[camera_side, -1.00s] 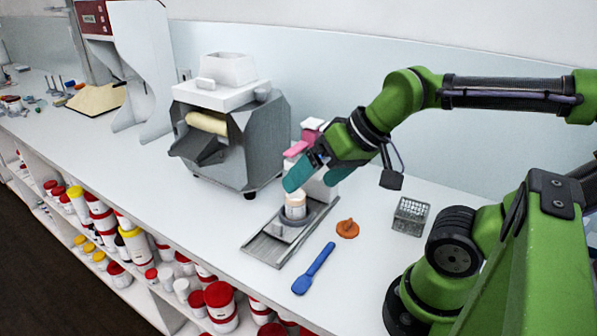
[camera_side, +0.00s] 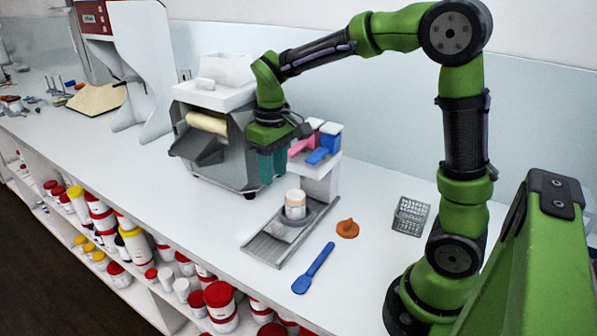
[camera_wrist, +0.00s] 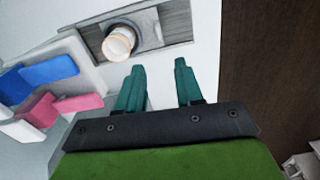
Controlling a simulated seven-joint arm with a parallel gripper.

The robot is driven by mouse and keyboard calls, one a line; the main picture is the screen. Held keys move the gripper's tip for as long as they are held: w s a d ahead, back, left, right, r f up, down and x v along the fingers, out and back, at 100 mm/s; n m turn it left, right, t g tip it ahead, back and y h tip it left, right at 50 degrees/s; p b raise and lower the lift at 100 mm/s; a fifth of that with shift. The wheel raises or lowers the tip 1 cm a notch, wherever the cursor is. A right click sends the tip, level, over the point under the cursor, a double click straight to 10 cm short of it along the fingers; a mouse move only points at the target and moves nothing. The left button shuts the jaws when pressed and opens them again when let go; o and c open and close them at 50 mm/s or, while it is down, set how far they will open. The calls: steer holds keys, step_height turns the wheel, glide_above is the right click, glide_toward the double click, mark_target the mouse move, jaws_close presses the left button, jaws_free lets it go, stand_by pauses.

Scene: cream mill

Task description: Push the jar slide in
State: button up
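The jar (camera_side: 295,206), small and cream-coloured with a pale top, stands upright on the grey slide (camera_side: 288,233). The slide sits on a grey ribbed track (camera_side: 265,249) that runs to the foot of a white stand (camera_side: 318,187). In the wrist view the jar (camera_wrist: 118,43) is at upper left, on the slide (camera_wrist: 149,26). My gripper (camera_side: 267,180) is left of the stand, above the counter and behind the jar. In the wrist view its two teal fingers (camera_wrist: 159,66) are apart with nothing between them. The gripper does not appear to touch the jar or slide.
Pink (camera_side: 301,147) and blue (camera_side: 321,154) parts top the stand. A grey roller mill (camera_side: 245,140) is close behind my gripper. A blue spatula (camera_side: 314,268), an orange piece (camera_side: 347,229) and a wire basket (camera_side: 410,216) lie to the right. The counter's front left is clear.

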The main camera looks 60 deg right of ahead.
mark_target(277, 223)
steer(key=shift+n, duration=0.3)
step_height(277, 223, down, 16)
steer(key=shift+d+f, duration=0.1)
stand_by(0.3)
jaws_close()
